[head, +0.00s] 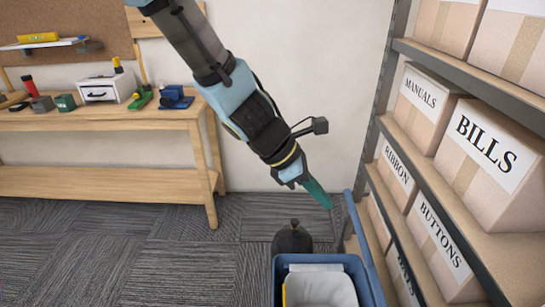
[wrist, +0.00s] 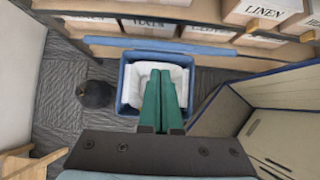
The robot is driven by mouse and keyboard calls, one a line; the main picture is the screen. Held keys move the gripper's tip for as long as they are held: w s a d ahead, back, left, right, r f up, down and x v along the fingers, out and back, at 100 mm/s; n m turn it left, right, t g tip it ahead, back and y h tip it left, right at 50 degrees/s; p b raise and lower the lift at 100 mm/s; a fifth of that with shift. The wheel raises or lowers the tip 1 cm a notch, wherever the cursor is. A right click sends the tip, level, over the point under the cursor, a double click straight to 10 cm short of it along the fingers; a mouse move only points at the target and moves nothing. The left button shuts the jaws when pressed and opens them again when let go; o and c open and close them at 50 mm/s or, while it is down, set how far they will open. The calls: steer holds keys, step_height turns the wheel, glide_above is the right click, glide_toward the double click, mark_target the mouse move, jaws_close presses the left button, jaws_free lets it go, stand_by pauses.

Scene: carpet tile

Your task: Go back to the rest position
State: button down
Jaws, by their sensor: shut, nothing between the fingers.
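My gripper (head: 318,193) hangs from my arm in the middle of the head view, with its green fingers pointing down and to the right. In the wrist view, the two green fingers of my gripper (wrist: 162,103) lie side by side, shut with nothing between them. Below the fingers in the head view is a blue bin (head: 280,290) with a white liner (head: 322,287). The bin (wrist: 124,98) also shows in the wrist view behind the fingers, which hide part of it. The gripper looks apart from the bin.
A shelf (head: 455,190) with labelled boxes, such as BILLS (head: 485,160), stands close on the right. A dark round object (head: 292,239) is on the carpet beside the bin. A wooden workbench (head: 100,118) with tools stands at left. Open carpet (head: 130,255) lies in front of it.

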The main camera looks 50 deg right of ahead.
steer(key=shift+w, duration=0.1)
steer(key=w+a+r+m+t, duration=0.1)
steer(key=w+a+t, duration=0.1)
steer(key=w+a, duration=0.55)
steer(key=w+a+m+t, duration=0.15)
steer(key=w+a, duration=0.25)
steer(key=w, duration=0.6)
steer(key=w+a+r+m+t, duration=0.1)
steer(key=w+a+m, duration=0.1)
steer(key=w+a, duration=0.5)
steer(key=w+a+m+t+y, duration=0.1)
steer(key=w+a, duration=0.2)
steer(key=a, duration=0.7)
steer(key=w+a+r+m+t+y, duration=0.1)
steer(key=w+a, duration=0.2)
steer(key=a, duration=0.7)
steer(key=w+a+r+m+t+y, duration=0.1)
steer(key=w+a, duration=0.3)
steer(key=a, duration=0.6)
steer(key=shift+r+m+y, duration=0.2)
steer(key=shift+m+y, duration=0.35)
steer(key=shift+y, duration=0.05)
